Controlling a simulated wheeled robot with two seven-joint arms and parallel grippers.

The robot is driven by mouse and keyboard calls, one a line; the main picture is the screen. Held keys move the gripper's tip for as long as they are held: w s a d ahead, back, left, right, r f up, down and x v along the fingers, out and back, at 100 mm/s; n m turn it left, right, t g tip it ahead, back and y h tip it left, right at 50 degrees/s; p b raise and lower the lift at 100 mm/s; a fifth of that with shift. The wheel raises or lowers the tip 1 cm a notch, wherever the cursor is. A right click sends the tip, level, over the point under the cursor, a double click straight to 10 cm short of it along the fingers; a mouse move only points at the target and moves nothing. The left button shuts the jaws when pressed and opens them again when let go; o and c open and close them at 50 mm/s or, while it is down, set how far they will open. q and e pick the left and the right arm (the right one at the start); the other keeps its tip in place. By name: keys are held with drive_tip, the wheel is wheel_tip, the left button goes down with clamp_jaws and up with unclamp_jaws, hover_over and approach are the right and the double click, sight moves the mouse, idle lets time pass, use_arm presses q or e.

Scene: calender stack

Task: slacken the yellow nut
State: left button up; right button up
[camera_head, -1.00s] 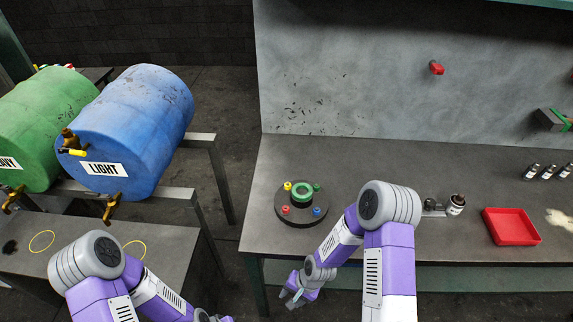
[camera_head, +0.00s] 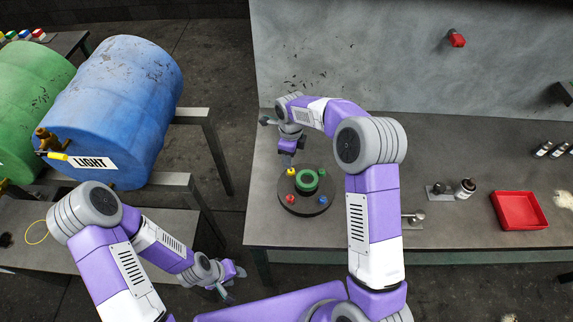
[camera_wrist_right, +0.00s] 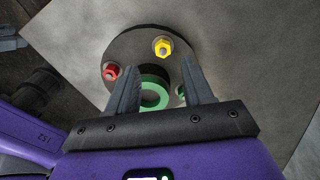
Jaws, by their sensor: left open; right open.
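The yellow nut (camera_head: 291,172) sits near the far-left rim of a round dark disc (camera_head: 307,208) on the grey bench. In the right wrist view the yellow nut (camera_wrist_right: 163,47) is a hexagon around a grey stud, just beyond the gap between my fingertips. My right gripper (camera_head: 287,160) is close to the yellow nut, pointing down. The wrist view shows this gripper (camera_wrist_right: 160,72) open and empty, with the nut not between its fingers. My left gripper (camera_head: 229,285) is open and empty, low in front of the bench's left side.
The disc also carries a green ring (camera_head: 307,181), a red nut (camera_head: 290,197) and a blue nut (camera_head: 323,200). A red tray (camera_head: 519,211) and small bottles are to the right. The bench left of the disc is clear.

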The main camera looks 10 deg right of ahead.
sight(291, 172)
drive_tip(key=shift+w+d+f+m, duration=0.1)
drive_tip(key=shift+f+m, duration=0.15)
drive_tip(key=shift+m, duration=0.05)
use_arm(q)
drive_tip(key=shift+f, duration=0.55)
use_arm(e)
drive_tip(key=shift+f, duration=3.6)
clamp_jaws()
use_arm(q)
drive_tip(key=shift+f+b, duration=0.15)
drive_tip(key=shift+b, duration=0.25)
use_arm(e)
drive_tip(key=shift+n, duration=0.4)
